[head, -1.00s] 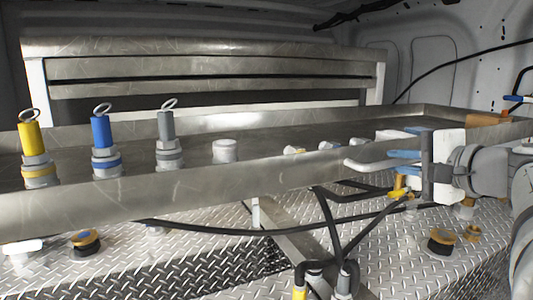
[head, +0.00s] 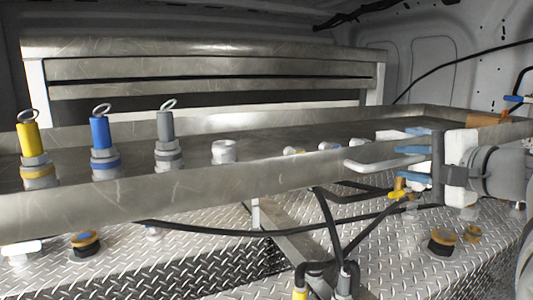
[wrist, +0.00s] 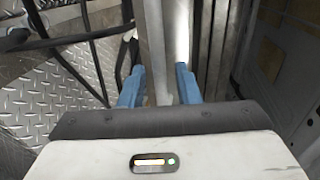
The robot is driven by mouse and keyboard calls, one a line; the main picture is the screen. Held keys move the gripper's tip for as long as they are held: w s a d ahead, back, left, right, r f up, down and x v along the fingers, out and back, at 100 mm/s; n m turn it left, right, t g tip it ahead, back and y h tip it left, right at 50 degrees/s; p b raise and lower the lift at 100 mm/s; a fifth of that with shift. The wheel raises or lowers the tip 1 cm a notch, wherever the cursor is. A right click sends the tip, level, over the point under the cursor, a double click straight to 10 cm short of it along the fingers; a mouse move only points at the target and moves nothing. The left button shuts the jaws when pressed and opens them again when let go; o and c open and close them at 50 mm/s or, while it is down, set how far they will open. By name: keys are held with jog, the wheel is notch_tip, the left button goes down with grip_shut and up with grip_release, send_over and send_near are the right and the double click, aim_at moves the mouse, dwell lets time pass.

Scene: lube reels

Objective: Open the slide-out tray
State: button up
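The slide-out tray (head: 205,189) is a long scratched metal tray crossing the head view, its rim facing me. A pale bar handle (head: 360,166) stands out from its rim at the right. My gripper (head: 414,164) is at the right, close to the rim, with its blue fingers spread and one above the other. In the wrist view my gripper (wrist: 159,84) shows a clear gap between its blue fingers, with the metal rim of the tray (wrist: 153,45) running up between them. I cannot tell whether a finger touches the rim or handle.
Yellow (head: 28,138), blue (head: 101,133) and grey (head: 165,128) ringed nozzles stand in the tray. Black hoses (head: 330,225) cross below it, above a diamond-plate deck (head: 180,270) with dark round knobs (head: 441,242). A metal cabinet (head: 205,70) stands behind.

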jog(key=v, duration=0.6)
jog(key=shift+a+f, duration=0.1)
jog(key=w+a+f+n+g+h+p, duration=0.1)
jog(key=a+f+n+g+p, duration=0.2)
jog(key=f, duration=0.4)
jog(key=w+a+f+n+g+p, duration=0.1)
jog(key=a+f+g+p, duration=0.1)
jog(key=a+f+g, duration=0.4)
jog(key=s+a+f+n+g+h+p, duration=0.3)
jog(key=s+a+f+n, duration=0.4)
jog(key=f+n, duration=0.3)
jog(key=shift+s+f+h+p, duration=0.3)
jog(key=shift+s+h+p, duration=0.1)
jog(key=shift+h+p, duration=0.35)
